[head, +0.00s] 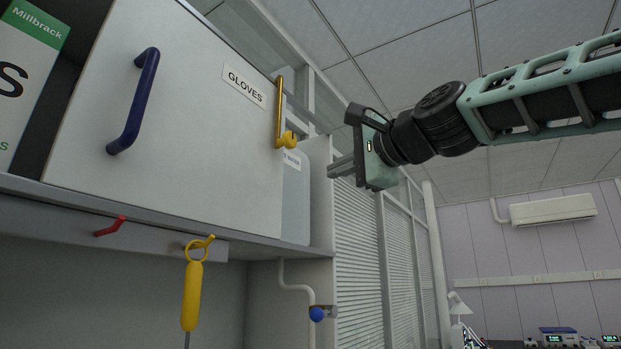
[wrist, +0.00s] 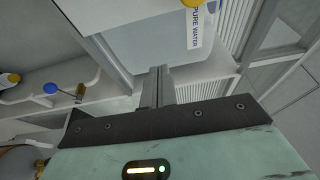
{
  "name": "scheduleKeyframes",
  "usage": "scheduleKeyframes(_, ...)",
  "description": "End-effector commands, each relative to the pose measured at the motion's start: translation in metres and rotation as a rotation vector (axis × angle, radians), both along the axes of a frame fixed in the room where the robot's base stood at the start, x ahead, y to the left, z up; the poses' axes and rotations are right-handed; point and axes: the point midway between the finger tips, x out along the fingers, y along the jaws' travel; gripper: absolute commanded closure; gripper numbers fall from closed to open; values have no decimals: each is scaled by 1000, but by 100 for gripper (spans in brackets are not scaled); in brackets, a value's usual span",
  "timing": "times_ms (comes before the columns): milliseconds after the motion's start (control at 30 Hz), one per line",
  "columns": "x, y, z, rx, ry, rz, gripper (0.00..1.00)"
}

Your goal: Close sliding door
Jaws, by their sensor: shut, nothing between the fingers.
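The sliding door (head: 190,110) is a white panel labelled GLOVES on a raised cabinet. It has a dark blue bar handle (head: 135,100) on its left and a brass bar (head: 279,112) with a round yellow knob (head: 288,139) at its right edge. Dark open space with a box shows left of the panel, and a water container shows right of it. My gripper (head: 332,170) is shut and empty, to the right of the knob and apart from it. In the wrist view its fingers (wrist: 158,82) appear in front of the container, with the knob (wrist: 192,2) at the top edge.
The pale container (wrist: 150,45) is labelled PURE WATER. A Millbrack box (head: 25,70) stands inside at the far left. Below the shelf are a red hook (head: 110,227), a hanging yellow-handled tool (head: 191,295) and a pipe with a blue knob (head: 316,314). Louvred panels (head: 358,255) stand behind my gripper.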

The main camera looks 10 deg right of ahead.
Motion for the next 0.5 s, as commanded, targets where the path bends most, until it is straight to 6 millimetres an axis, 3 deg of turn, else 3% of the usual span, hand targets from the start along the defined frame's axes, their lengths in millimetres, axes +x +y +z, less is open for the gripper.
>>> scheduleKeyframes(500,82,54,2,-7,6,4,100)
